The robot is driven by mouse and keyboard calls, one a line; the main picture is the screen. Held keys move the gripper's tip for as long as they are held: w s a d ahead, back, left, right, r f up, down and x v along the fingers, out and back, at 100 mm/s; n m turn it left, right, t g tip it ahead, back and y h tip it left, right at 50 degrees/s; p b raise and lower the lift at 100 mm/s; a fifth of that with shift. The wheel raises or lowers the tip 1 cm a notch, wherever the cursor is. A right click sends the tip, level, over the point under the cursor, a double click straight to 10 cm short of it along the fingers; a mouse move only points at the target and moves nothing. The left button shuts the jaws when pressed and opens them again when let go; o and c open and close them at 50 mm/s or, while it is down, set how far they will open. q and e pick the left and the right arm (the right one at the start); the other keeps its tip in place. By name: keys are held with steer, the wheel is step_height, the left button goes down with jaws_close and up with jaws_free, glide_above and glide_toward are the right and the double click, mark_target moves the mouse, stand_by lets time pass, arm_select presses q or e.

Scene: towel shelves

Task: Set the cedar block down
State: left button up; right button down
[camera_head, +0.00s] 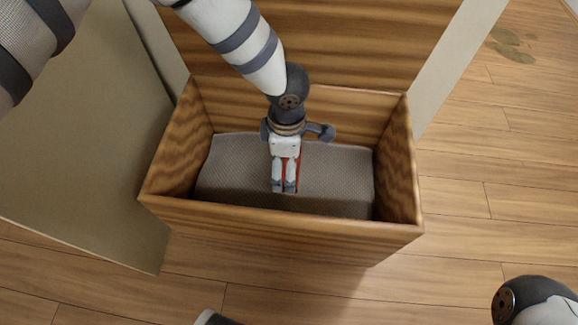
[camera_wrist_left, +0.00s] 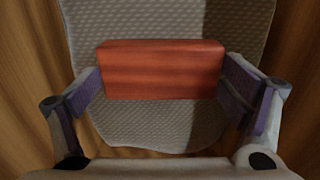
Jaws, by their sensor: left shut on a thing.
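The cedar block (camera_wrist_left: 162,70) is a plain red-brown bar. It spans between the two finger pads of my left gripper (camera_wrist_left: 163,85) in the left wrist view. In the head view my left gripper (camera_head: 284,187) points down inside an open wooden drawer (camera_head: 290,218), shut on the block, and hides most of it. Only a red sliver of the block (camera_head: 298,170) shows beside the fingers. A grey woven towel (camera_head: 335,180) lies below the block in the drawer. I cannot tell whether the block touches the towel.
The drawer's side walls and front rim stand close around the towel. A beige panel (camera_head: 90,150) stands at the left. Wood floor (camera_head: 490,200) is open on the right. Part of my own arm shows at bottom right.

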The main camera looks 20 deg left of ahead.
arm_select(q)
steer(key=shift+f, duration=0.8)
arm_select(e)
steer(key=shift+f, duration=0.3)
arm_select(q)
steer(key=shift+f, duration=0.2)
steer(key=o, duration=1)
steer(key=shift+r, duration=0.15)
step_height(320, 180, up, 12)
steer(key=p, duration=0.4)
arm_select(e)
steer(key=r, duration=0.1)
steer(key=w+r, duration=0.1)
steer(key=r, duration=0.1)
steer(key=shift+w+r+t, duration=0.1)
steer(key=shift+w+t, duration=0.05)
steer(key=shift+t, duration=0.25)
